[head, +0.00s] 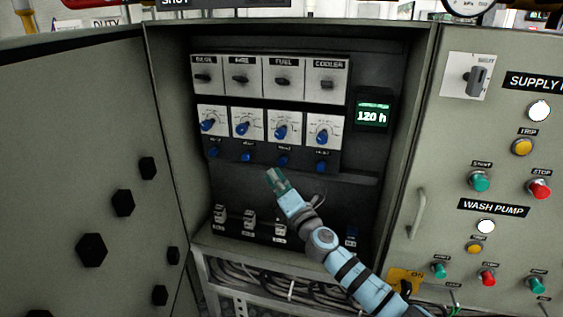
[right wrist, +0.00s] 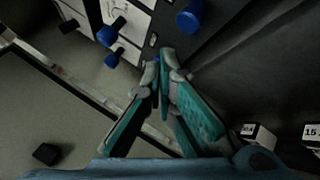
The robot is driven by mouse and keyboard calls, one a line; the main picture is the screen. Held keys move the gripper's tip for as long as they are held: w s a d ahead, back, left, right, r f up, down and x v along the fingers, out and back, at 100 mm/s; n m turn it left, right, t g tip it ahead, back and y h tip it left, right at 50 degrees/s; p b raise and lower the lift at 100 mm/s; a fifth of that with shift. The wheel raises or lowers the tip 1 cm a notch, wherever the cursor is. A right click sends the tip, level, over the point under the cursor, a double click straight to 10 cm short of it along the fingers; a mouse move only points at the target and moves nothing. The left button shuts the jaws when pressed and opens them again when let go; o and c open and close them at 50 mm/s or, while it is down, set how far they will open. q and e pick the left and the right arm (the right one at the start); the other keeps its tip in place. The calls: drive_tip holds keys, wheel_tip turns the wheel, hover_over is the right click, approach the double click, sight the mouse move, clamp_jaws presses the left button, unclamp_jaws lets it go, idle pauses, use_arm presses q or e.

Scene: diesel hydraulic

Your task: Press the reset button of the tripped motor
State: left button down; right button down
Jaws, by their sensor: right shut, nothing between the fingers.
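The open cabinet holds a row of small blue reset buttons under the dials: one under BILGE (head: 213,152), one under the second column (head: 247,157), one under FUEL (head: 283,160) and one under COOLER (head: 321,167). Which motor is tripped I cannot tell. My right gripper (head: 271,174) is shut and empty, just below the button row, between the second and FUEL buttons. In the right wrist view the closed fingertips (right wrist: 166,58) point towards the panel, with a blue part (right wrist: 190,15) beyond them. Contact with a button cannot be made out. My left gripper is not in view.
Blue dial knobs (head: 281,132) and black switches (head: 283,79) sit above the buttons. Breakers (head: 249,220) are below my gripper. The open door (head: 80,150) stands at left. A panel with a green button (head: 480,181) and a handle (head: 418,213) is at right.

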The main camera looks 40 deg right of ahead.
drive_tip(key=shift+s+a+p, duration=0.2)
drive_tip(key=shift+s+a, duration=0.25)
drive_tip(key=shift+a, duration=0.2)
drive_tip(key=shift+s+a+p, duration=0.2)
drive_tip(key=shift+s+a, duration=0.2)
drive_tip(key=shift+a, duration=0.2)
